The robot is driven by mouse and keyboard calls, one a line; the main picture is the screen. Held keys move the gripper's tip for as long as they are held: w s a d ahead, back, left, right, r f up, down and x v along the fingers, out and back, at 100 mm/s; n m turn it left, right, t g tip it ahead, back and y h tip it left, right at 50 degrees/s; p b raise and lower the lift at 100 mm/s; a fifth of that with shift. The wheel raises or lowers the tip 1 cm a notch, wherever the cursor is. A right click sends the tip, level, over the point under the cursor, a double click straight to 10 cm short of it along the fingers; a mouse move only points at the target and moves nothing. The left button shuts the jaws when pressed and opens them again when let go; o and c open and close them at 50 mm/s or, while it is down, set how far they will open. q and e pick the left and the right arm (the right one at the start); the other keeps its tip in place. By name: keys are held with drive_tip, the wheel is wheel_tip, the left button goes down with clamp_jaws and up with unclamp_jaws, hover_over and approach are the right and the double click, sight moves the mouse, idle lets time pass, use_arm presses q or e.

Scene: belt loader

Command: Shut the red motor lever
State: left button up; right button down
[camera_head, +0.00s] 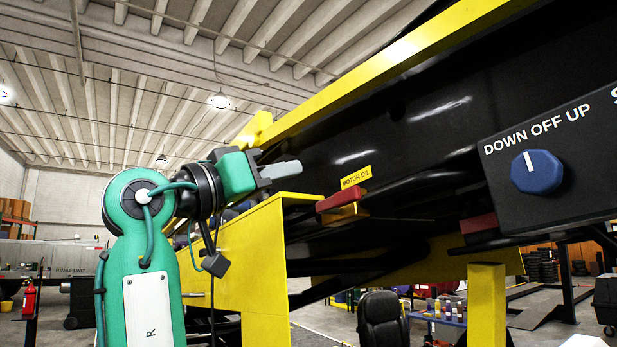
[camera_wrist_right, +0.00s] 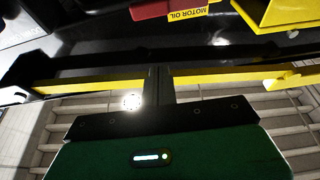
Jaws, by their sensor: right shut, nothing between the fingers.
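The red motor lever (camera_head: 341,198) sits below the yellow "MOTOR OIL" label (camera_head: 356,177) on the black side of the loader, above a small yellow block. In the right wrist view the red lever (camera_wrist_right: 165,8) shows at the top edge, beside the label (camera_wrist_right: 189,14). My right gripper (camera_head: 296,168) is shut and empty. Its fingers point right, a little above and to the left of the lever, apart from it in the picture. In the right wrist view the shut fingers (camera_wrist_right: 158,85) stand at the middle. My left gripper is not in view.
A yellow frame panel (camera_head: 240,255) stands below my right gripper. A black control box with a blue knob (camera_head: 537,172) marked "DOWN OFF UP" is at the right. Another dark red part (camera_head: 478,223) sits under it. A yellow post (camera_head: 487,305) and black chair (camera_head: 382,318) are lower down.

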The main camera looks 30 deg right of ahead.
sight(343, 201)
drive_tip(key=p+x, duration=0.6)
drive_tip(key=x, duration=0.3)
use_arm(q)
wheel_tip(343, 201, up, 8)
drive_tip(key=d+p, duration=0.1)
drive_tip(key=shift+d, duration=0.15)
use_arm(e)
drive_tip(key=shift+s+d+f, duration=0.1)
drive_tip(key=shift+s+f, duration=0.05)
drive_tip(key=shift+f, duration=0.8)
drive_tip(key=shift+s+d+f, duration=0.1)
drive_tip(key=shift+f, duration=0.9)
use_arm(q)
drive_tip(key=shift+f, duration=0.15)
use_arm(e)
drive_tip(key=shift+a, duration=0.15)
